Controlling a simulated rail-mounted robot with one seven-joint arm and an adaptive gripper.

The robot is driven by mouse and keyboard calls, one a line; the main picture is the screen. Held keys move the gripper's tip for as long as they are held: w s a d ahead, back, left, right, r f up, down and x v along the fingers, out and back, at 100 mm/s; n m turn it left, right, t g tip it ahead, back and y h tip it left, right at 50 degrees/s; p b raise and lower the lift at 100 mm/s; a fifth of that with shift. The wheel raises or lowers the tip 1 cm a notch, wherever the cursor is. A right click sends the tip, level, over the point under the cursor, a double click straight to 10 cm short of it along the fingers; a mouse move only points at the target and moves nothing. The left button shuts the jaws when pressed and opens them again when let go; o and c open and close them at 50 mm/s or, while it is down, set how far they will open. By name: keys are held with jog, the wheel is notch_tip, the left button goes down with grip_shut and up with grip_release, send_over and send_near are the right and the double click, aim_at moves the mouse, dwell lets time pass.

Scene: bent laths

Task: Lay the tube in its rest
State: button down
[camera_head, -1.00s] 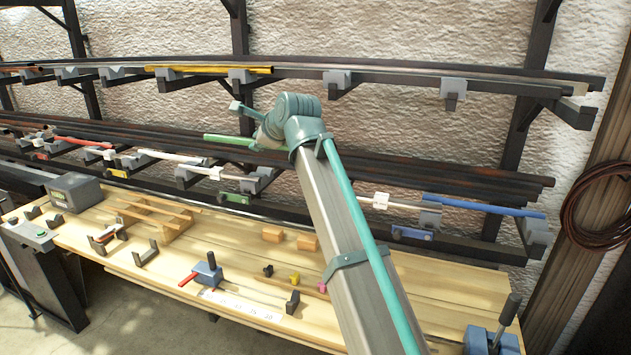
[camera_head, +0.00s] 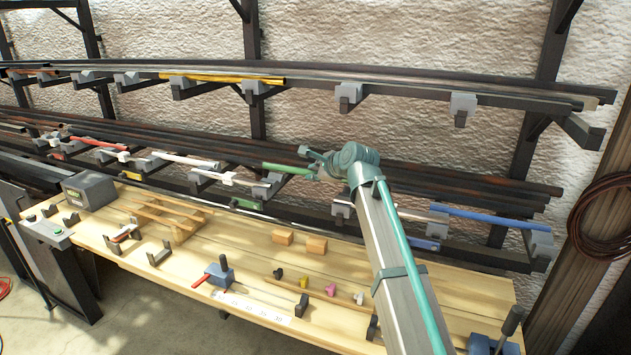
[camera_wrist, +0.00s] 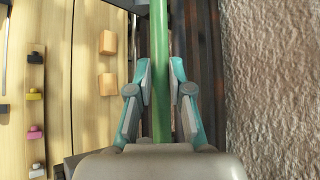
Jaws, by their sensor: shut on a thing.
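My gripper (camera_head: 320,162) is shut on a green tube (camera_head: 288,169), which sticks out to the left in the head view. In the wrist view the tube (camera_wrist: 158,50) runs lengthwise between the two fingers (camera_wrist: 161,92). A green plate (camera_head: 245,204) marks a place on the lower rack, with a grey rest block (camera_head: 267,187) close by. The tube is near and above this block in the picture; I cannot tell whether they touch. The tube's end beyond the gripper is hidden.
Red (camera_head: 98,142), white (camera_head: 185,160) and blue (camera_head: 487,215) tubes lie on the lower rack. A yellow tube (camera_head: 222,78) lies on the upper rack. Dark bars (camera_head: 420,172) run behind my gripper. The workbench (camera_head: 350,275) in front holds wooden blocks (camera_head: 283,237) and coloured knobs (camera_head: 330,290).

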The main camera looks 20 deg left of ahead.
jog(key=shift+w+d+f+p, duration=0.15)
jog(key=shift+f+p, duration=0.2)
jog(key=shift+f, duration=1.35)
jog(key=shift+f, duration=0.15)
jog(key=shift+f, duration=0.15)
jog(key=c, duration=1.1)
grip_release()
jog(key=shift+o, duration=0.2)
jog(key=b+v, duration=0.3)
jog(key=v, duration=0.8)
jog(key=shift+r, duration=0.2)
jog(key=shift+s+d+r, duration=0.25)
jog(key=shift+d+r, duration=0.1)
jog(key=shift+d, duration=0.05)
